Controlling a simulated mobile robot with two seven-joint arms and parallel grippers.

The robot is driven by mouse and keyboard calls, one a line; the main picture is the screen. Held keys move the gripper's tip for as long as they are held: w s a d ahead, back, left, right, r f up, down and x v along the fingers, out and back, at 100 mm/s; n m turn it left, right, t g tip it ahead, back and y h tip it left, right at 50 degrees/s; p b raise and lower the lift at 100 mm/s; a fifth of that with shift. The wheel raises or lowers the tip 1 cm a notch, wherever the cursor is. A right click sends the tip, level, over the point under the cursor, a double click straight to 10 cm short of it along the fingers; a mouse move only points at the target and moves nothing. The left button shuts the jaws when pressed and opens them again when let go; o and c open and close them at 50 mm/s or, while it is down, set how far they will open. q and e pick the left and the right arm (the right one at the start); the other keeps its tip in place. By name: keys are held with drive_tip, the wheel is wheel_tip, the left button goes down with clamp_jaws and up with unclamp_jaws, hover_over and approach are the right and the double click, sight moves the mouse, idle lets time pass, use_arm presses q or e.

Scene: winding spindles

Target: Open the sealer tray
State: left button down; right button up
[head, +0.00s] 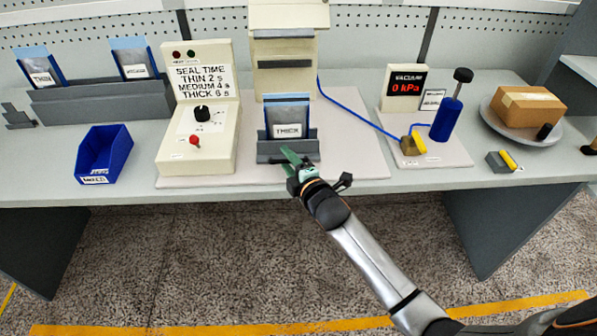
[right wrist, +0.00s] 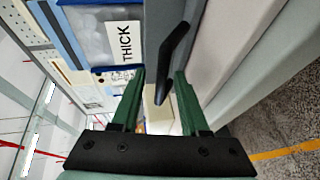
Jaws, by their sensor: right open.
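The sealer tray (head: 272,151) is a dark grey holder at the front of the cream sealer (head: 285,70). A blue-edged pouch marked THICK (head: 287,120) stands in it; the pouch also shows in the right wrist view (right wrist: 105,38). My right gripper (head: 289,160) is at the tray's front edge, its green fingers apart. In the right wrist view, a black handle (right wrist: 173,62) on the tray's grey front (right wrist: 157,25) reaches between the open fingers (right wrist: 160,78). I cannot tell whether either finger touches it. My left gripper is out of view.
A seal-time control box (head: 200,110) with knob and red lever stands left of the tray. A blue bin (head: 104,155) is farther left. To the right are a vacuum gauge (head: 404,88), a blue pump (head: 447,120) and a cardboard box (head: 528,105). A blue hose crosses the bench.

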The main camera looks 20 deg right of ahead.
drive_tip(key=v, duration=1.2)
drive_tip(key=shift+w+f, duration=0.1)
drive_tip(key=s+a+f+m+g, duration=0.1)
drive_tip(key=s+f+m+g, duration=0.5)
drive_tip(key=s+f+m, duration=1)
drive_tip(key=s+f, duration=0.4)
drive_tip(key=shift+s+a+f, duration=0.2)
drive_tip(key=shift+a+f, duration=0.2)
